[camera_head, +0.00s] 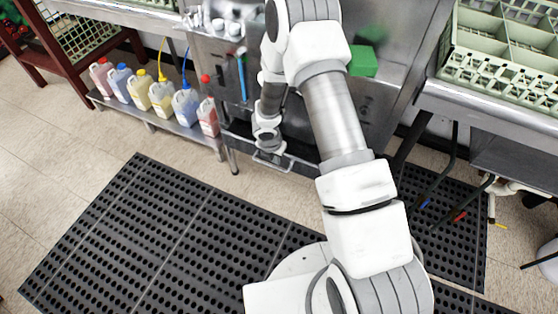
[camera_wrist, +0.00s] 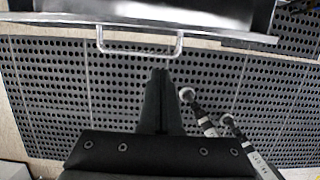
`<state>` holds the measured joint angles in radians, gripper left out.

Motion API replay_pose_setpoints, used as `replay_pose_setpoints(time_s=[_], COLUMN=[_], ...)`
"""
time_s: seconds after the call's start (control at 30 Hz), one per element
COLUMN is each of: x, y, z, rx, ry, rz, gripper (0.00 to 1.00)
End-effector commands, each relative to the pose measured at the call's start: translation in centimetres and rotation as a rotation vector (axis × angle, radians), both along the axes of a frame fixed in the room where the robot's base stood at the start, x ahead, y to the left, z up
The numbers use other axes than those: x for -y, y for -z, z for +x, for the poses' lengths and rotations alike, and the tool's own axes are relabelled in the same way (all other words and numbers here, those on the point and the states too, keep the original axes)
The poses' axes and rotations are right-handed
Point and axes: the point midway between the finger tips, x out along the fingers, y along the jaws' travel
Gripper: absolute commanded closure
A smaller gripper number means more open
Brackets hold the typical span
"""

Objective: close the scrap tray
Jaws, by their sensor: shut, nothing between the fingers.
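The scrap tray (camera_wrist: 255,36) crosses the top of the wrist view, with its metal front edge and part of its dark inside showing. It sticks out low at the machine's front, by an amount I cannot measure. Its U-shaped metal handle (camera_wrist: 140,53) points toward my gripper; the handle also shows in the head view (camera_head: 270,161). My gripper (camera_wrist: 160,73) is shut and empty, its fingertips just short of the handle in the picture, with no clear contact. In the head view my arm covers part of the tray, and the fingertips are hard to make out.
A steel machine front (camera_head: 215,62) rises behind the tray. Several jugs (camera_head: 160,96) stand on a low shelf to the left. A green block (camera_head: 362,61) is at the machine, right of my arm. Black perforated mats (camera_head: 150,230) cover the floor in front, clear of objects.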

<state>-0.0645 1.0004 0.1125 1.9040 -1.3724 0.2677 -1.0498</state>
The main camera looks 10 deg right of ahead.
Motion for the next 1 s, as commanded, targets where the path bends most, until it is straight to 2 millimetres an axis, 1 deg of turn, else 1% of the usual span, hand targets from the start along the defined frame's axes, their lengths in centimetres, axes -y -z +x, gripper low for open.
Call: replay_pose_setpoints(time_s=[0.03,0.1,0.2,0.33,0.47,0.67,0.83,1.0], x=[-0.2,-0.4,-0.6,-0.8,-1.2,-3.1,-4.5,-5.1], y=[-1.7,-2.9,-4.4,-5.4,-5.3,-4.2,-4.3,-4.5], z=[-0.2,-0.5,-0.9,-1.2,-1.1,-0.8,-0.7,-0.7], rx=[0.001,0.0,-0.001,-0.002,0.007,0.051,0.089,0.105], ry=[0.001,0.0,0.001,0.001,-0.002,-0.005,-0.003,-0.001], rz=[0.001,0.001,0.001,0.001,-0.004,-0.038,-0.066,-0.078], gripper=[1.0,1.0,1.0,1.0,1.0,1.0,1.0,1.0])
